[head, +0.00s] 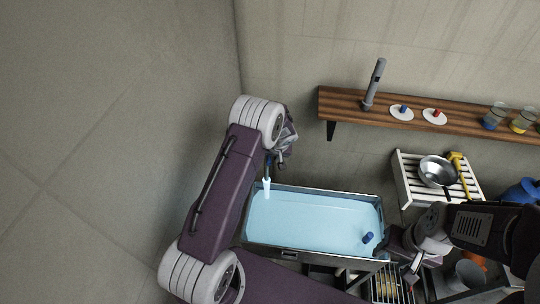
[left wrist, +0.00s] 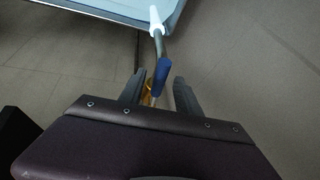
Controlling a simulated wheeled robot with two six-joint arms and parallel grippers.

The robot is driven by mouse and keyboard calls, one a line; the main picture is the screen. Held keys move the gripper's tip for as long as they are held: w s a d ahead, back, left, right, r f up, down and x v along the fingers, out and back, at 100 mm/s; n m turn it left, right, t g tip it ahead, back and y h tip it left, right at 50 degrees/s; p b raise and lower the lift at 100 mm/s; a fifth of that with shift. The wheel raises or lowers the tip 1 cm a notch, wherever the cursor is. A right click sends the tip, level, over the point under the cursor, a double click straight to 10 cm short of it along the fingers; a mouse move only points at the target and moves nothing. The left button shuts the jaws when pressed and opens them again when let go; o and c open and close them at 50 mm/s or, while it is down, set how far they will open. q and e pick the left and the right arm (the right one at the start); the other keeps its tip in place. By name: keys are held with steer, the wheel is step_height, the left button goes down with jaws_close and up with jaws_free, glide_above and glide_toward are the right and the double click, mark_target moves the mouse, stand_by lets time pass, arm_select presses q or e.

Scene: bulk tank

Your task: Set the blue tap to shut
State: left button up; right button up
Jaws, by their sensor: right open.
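The blue tap shows in the left wrist view as a blue handle (left wrist: 162,76) on a grey pipe, with a pale stream or spout end (left wrist: 156,22) over the tank's edge. In the head view a small blue part of the tap (head: 268,161) shows beside my left gripper (head: 281,160), above a pale stream into the tank (head: 316,255). In the left wrist view my left gripper (left wrist: 158,86) is open, its fingers on either side of the handle with gaps visible. My right gripper (head: 411,268) is open near the tank's right front corner.
The tank holds light blue liquid and a small blue cylinder (head: 368,237). A wooden shelf (head: 345,105) on the back wall bears a grey post, two white discs with blue and red knobs, and cups. A slatted stand (head: 405,170) with a metal bowl (head: 437,171) stands right.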

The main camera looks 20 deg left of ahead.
arm_select(q)
jaws_close()
steer(key=shift+w, duration=0.1)
stand_by(1.2)
